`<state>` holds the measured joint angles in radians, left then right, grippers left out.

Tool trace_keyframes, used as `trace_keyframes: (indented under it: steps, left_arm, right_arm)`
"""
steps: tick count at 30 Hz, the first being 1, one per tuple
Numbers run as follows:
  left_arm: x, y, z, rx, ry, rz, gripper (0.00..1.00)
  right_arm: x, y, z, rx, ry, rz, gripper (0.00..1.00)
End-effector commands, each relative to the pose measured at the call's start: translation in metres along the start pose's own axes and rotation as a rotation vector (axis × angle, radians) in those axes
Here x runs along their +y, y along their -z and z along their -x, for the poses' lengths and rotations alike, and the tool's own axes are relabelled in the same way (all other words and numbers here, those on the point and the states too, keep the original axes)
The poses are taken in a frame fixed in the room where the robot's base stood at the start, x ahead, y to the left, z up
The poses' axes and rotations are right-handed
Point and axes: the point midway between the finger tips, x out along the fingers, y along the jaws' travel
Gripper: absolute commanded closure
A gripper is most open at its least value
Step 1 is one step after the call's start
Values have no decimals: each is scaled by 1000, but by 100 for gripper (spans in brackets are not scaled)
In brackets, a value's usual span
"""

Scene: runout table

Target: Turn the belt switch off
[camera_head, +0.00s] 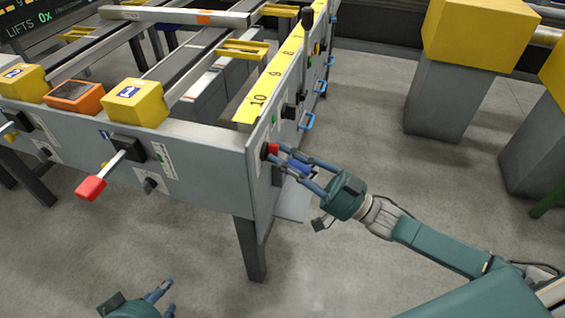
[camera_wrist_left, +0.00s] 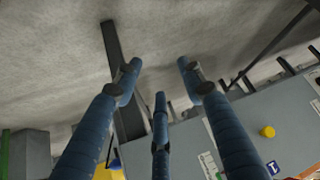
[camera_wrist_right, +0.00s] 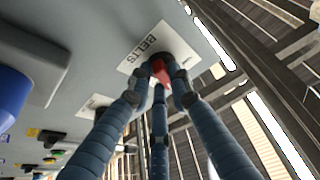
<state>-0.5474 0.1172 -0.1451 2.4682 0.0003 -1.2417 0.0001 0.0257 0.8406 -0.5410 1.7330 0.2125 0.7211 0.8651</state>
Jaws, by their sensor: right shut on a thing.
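The belt switch is a small red knob (camera_wrist_right: 160,72) on a white plate lettered BELTS (camera_wrist_right: 160,48) in the right wrist view. In the head view its red knob (camera_head: 270,150) is on the side panel of the grey table, near the corner. My right gripper (camera_wrist_right: 158,84) has its fingers closed around the knob, partly hiding it; the knob's exact turn angle is unclear. In the head view the right gripper (camera_head: 275,160) reaches in from the right. My left gripper (camera_head: 168,298) is low at the bottom left, open and empty, also in the left wrist view (camera_wrist_left: 160,78).
A lever with a red grip (camera_head: 90,188) sticks out from the table's front panel (camera_head: 205,155). Blue handles (camera_head: 307,122) line the side panel beyond the switch. Yellow-topped grey pedestals (camera_head: 440,95) stand at the right. The floor between is clear.

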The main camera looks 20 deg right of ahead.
Motion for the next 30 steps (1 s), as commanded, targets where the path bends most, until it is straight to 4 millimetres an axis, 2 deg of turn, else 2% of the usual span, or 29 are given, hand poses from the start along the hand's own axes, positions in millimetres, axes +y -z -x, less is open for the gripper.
trace_keyframes:
  steps: [2,7,15,21,30]
  left_arm:
    - [3,22,-5,93,-5,-2,60]
    - [8,70,-4,281,-15,-5,60]
    - [16,131,14,540,-31,-7,60]
    - [20,163,31,694,-41,-6,60]
    - [24,190,52,837,-50,-5,60]
  right_arm:
    - [3,0,0,3,29,73,100]
    - [4,2,0,3,91,222,100]
    - [6,5,-2,4,188,459,100]
    - [7,7,-3,4,260,632,100]
    - [7,10,-4,4,350,849,100]
